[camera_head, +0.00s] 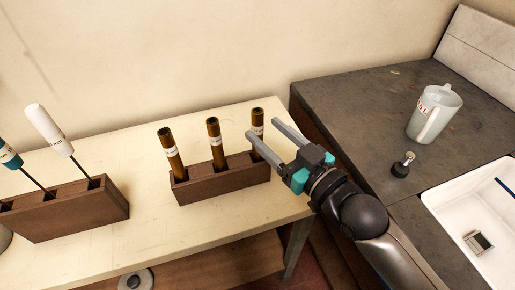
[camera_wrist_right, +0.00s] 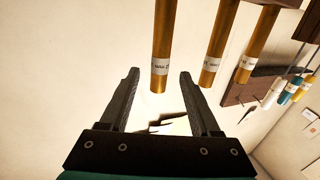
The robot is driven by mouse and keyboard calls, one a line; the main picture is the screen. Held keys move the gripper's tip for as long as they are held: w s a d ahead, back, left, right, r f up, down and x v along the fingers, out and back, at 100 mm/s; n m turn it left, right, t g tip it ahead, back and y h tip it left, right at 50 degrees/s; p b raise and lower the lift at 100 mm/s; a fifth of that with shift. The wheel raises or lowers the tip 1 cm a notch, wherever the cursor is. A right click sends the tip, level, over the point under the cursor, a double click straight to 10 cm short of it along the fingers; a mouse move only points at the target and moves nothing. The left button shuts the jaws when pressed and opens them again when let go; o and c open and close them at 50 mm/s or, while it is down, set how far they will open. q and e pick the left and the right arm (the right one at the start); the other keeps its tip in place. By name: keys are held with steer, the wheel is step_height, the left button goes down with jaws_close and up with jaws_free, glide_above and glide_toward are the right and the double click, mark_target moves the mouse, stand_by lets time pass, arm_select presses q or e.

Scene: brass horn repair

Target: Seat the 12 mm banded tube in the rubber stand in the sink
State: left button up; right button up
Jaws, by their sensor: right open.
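Three brass tubes with white printed bands stand upright in a wooden block (camera_head: 225,183): a left tube (camera_head: 171,150), a middle tube (camera_head: 215,143) and a right tube (camera_head: 257,122). The band sizes are too small to read surely. My right gripper (camera_head: 261,128) is open, its fingers at the right tube's upper part. In the right wrist view, the nearest tube (camera_wrist_right: 162,45) appears between the open fingers (camera_wrist_right: 160,85), not gripped. The white sink (camera_head: 458,205) is at the right; a small grey squarish item (camera_head: 478,242) lies in it. I cannot tell whether this is the rubber stand. My left gripper is out of view.
A second wooden block (camera_head: 70,212) at the left holds a white-handled tool (camera_head: 48,129) and a teal-handled one (camera_head: 9,155). A white jug (camera_head: 434,114) and a small dark-based metal piece (camera_head: 402,165) stand on the dark counter (camera_head: 350,100). A gap separates table and counter.

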steer(key=shift+x, duration=0.95)
steer(key=b+x, duration=0.2)
steer(key=x, duration=0.3)
steer(key=shift+r+b, duration=0.15)
steer(key=shift+b, duration=0.2)
steer(key=shift+c, duration=0.3)
jaws_close()
